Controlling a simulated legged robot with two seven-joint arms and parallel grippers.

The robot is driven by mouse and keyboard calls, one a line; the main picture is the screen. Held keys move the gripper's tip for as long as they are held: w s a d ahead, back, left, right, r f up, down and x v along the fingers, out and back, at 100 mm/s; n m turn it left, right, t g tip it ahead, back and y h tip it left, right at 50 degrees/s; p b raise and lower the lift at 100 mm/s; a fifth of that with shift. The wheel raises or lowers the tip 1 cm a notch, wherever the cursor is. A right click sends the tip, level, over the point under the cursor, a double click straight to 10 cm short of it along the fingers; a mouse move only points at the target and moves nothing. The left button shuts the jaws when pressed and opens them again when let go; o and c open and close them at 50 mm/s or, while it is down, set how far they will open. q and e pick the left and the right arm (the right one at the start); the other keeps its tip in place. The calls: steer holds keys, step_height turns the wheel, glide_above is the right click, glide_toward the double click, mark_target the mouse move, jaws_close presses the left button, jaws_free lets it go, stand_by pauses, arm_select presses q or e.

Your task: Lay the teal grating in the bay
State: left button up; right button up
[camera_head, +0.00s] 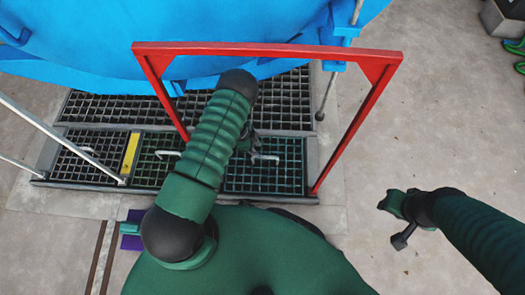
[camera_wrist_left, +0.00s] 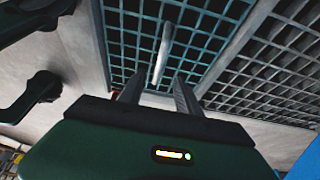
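The teal grating (camera_head: 285,172) is at the right end of the front row of floor panels, inside the red frame. I cannot tell whether it lies flush in the bay. Its pale bar handle (camera_head: 266,157) shows near its upper left. My left gripper (camera_head: 251,146) is mostly hidden behind my forearm, over the grating's upper left. In the left wrist view, the gripper's two fingers (camera_wrist_left: 157,92) are apart, and the grating's handle (camera_wrist_left: 163,52) shows between and beyond them. The grating (camera_wrist_left: 205,22) fills the top there. My right gripper (camera_head: 398,215) is off to the right, above bare floor; its fingers are unclear.
A red frame (camera_head: 270,49) stands around the work area, below a large blue vessel (camera_head: 100,45). Other dark gratings (camera_head: 90,157) lie to the left, with a yellow strip (camera_head: 131,152) between panels. A purple piece (camera_head: 132,242) lies in front. Concrete on the right is clear.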

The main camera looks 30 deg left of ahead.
arm_select(q)
steer(key=p+v, duration=0.2)
steer(key=v, duration=0.5)
steer(key=shift+r+p, duration=0.2)
steer(key=shift+p, duration=0.1)
arm_select(e)
steer(key=v, duration=0.2)
steer(key=w+v, duration=0.1)
steer(key=shift+s+r, duration=0.15)
steer(key=shift+r, duration=0.35)
arm_select(q)
steer(key=shift+s+f, duration=0.1)
